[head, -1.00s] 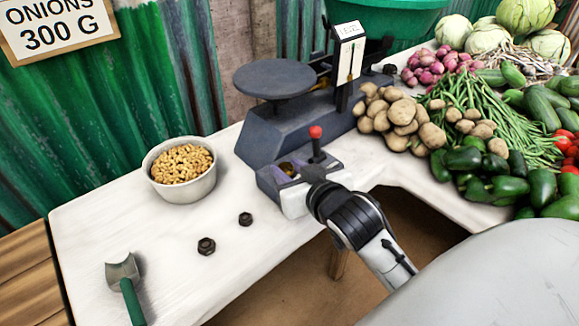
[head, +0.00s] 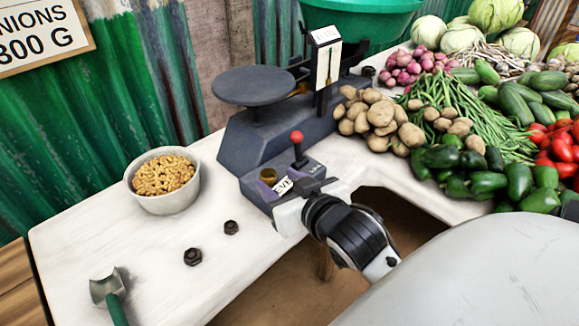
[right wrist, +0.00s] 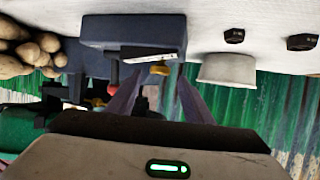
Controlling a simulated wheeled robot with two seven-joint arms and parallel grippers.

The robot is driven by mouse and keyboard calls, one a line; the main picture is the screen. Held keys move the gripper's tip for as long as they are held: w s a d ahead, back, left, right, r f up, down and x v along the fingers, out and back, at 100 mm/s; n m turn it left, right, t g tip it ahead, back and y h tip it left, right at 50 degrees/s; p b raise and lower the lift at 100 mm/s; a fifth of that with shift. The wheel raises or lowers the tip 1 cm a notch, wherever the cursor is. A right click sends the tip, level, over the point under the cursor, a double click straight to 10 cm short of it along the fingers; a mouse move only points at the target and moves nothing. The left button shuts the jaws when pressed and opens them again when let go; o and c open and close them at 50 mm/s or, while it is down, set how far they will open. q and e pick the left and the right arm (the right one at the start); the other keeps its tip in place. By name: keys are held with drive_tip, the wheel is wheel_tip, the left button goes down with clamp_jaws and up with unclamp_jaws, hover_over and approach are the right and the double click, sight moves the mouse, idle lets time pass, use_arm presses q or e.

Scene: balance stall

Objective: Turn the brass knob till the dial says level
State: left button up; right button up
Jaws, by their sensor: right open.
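The grey balance scale (head: 250,145) stands on the white counter, with a round pan (head: 253,86) on top. Its brass knob (head: 269,175) is on the front near a label strip (head: 284,185); it also shows in the right wrist view (right wrist: 160,70). The upright dial (head: 327,62) has a white face with a thin pointer; its reading is too small to tell. My right gripper (head: 284,184) is open in front of the knob. In the right wrist view its two fingers (right wrist: 157,92) point towards the knob, which appears between and just beyond their tips. My left gripper is not in view.
A red-topped lever (head: 297,137) stands close beside the knob. Potatoes (head: 378,112) and other vegetables fill the right. The counter's front middle is clear.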

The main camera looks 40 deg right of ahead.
use_arm(q)
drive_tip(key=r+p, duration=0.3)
drive_tip(key=p, duration=0.2)
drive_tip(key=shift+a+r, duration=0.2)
use_arm(e)
drive_tip(key=v, duration=0.6)
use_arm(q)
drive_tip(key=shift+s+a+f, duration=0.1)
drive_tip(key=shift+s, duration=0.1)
use_arm(e)
drive_tip(key=shift+s, duration=0.1)
drive_tip(key=s+a+f+n+g+y, duration=0.2)
drive_tip(key=s+a+f+g, duration=0.1)
drive_tip(key=s+f+g, duration=0.3)
drive_tip(key=s+a+f+n+g+y, duration=0.1)
drive_tip(key=s+a+f+n+g, duration=0.2)
drive_tip(key=s+f, duration=0.45)
drive_tip(key=w+a+f+t+y, duration=0.1)
drive_tip(key=w+a+f+t, duration=0.1)
drive_tip(key=f, duration=0.3)
drive_tip(key=w+a+f+t+y, duration=0.1)
drive_tip(key=w+a+f+t, duration=0.1)
drive_tip(key=a+f, duration=0.3)
drive_tip(key=shift+w+f, duration=0.25)
drive_tip(key=shift+f, duration=0.2)
